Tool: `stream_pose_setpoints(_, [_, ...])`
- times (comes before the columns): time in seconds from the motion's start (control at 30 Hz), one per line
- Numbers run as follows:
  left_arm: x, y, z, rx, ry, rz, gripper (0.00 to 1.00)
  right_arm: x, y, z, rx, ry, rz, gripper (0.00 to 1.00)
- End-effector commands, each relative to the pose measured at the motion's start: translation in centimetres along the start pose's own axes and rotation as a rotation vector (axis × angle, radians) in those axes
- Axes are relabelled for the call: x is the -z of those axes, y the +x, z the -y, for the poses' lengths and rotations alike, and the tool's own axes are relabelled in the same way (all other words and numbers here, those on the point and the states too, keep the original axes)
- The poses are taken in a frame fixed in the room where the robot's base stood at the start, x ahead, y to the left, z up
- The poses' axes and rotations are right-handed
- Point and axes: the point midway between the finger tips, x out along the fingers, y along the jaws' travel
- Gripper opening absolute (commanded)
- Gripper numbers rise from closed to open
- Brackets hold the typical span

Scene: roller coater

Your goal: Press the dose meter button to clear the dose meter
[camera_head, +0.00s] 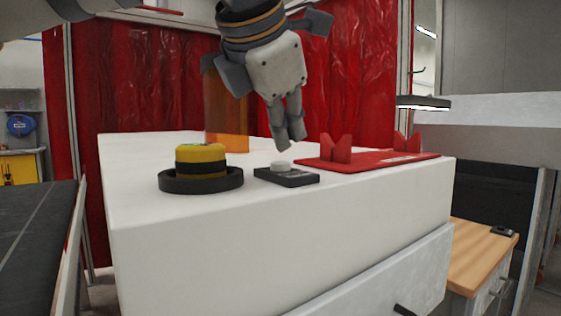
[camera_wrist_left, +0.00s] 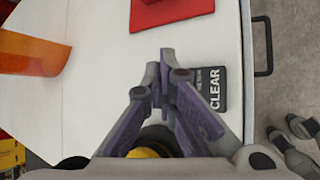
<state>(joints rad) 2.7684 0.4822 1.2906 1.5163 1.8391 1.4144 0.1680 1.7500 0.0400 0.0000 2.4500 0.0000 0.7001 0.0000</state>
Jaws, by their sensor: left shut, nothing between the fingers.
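A small flat black box (camera_head: 290,178) with a raised white round button (camera_head: 281,165) lies near the front edge of the white cabinet top. It also shows in the left wrist view (camera_wrist_left: 221,80), with "CLEAR" printed on it; its button is hidden there behind a finger. A round yellow and black device (camera_head: 201,160) sits in a black ring (camera_head: 202,182) to the left of the box. My left gripper (camera_head: 290,136) is shut and empty, pointing down above and slightly behind the button, apart from it. Its fingers also show in the left wrist view (camera_wrist_left: 170,72).
A red plate (camera_head: 370,163) with upright notched supports lies right of the box. A translucent orange cylinder (camera_head: 226,115) stands behind. The white cabinet (camera_head: 270,235) has a drawer below. Red curtains (camera_head: 160,80) hang behind. A wooden-topped cabinet (camera_head: 470,250) stands lower right.

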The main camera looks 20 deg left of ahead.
Motion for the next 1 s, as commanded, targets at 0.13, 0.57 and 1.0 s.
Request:
stream_pose_setpoints(0.13, [-0.01, -0.01, 0.00, 0.000, 0.000, 0.000, 0.00, -0.01, 0.00, 0.00, 0.000, 0.000, 0.000, 0.40])
stream_pose_setpoints(0.57, [-0.01, -0.01, 0.00, 0.000, 0.000, 0.000, 0.00, -0.01, 0.00, 0.00, 0.000, 0.000, 0.000, 0.40])
stream_pose_setpoints(1.0, [0.46, 0.62, 0.43, -0.001, 0.000, -0.001, 0.00, 0.00, 0.00, 0.00, 0.000, 0.000, 0.000, 0.40])
